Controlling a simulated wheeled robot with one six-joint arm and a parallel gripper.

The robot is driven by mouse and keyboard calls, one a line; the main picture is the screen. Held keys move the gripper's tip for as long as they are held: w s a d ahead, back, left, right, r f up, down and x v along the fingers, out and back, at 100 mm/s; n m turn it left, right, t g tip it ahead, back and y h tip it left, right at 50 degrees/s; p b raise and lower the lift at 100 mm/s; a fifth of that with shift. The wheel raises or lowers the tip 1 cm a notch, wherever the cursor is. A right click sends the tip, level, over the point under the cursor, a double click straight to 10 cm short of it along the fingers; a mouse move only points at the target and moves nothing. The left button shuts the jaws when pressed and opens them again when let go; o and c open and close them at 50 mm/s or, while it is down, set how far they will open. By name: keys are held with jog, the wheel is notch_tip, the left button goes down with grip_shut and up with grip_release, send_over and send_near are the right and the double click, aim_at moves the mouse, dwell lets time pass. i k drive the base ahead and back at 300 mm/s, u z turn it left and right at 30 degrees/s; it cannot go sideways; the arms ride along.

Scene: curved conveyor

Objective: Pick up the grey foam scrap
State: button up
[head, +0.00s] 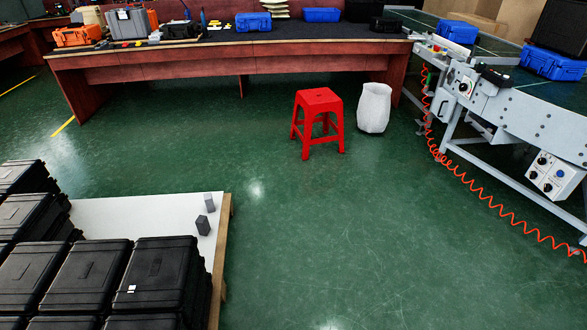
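My gripper is not in view.
Stacked black cases (165,270) fill the platform's left and front. A red stool (318,118) and a white bin (374,107) stand on the open green floor. A long workbench (220,57) runs behind; the conveyor (510,105) and a coiled red hose (470,182) are right.

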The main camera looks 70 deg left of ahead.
aim_at(208, 200)
jog(key=u, duration=1.35)
jog(key=i, duration=1)
jog(key=u, duration=1.45)
jog(key=i, duration=2.6)
jog(key=u, duration=0.75)
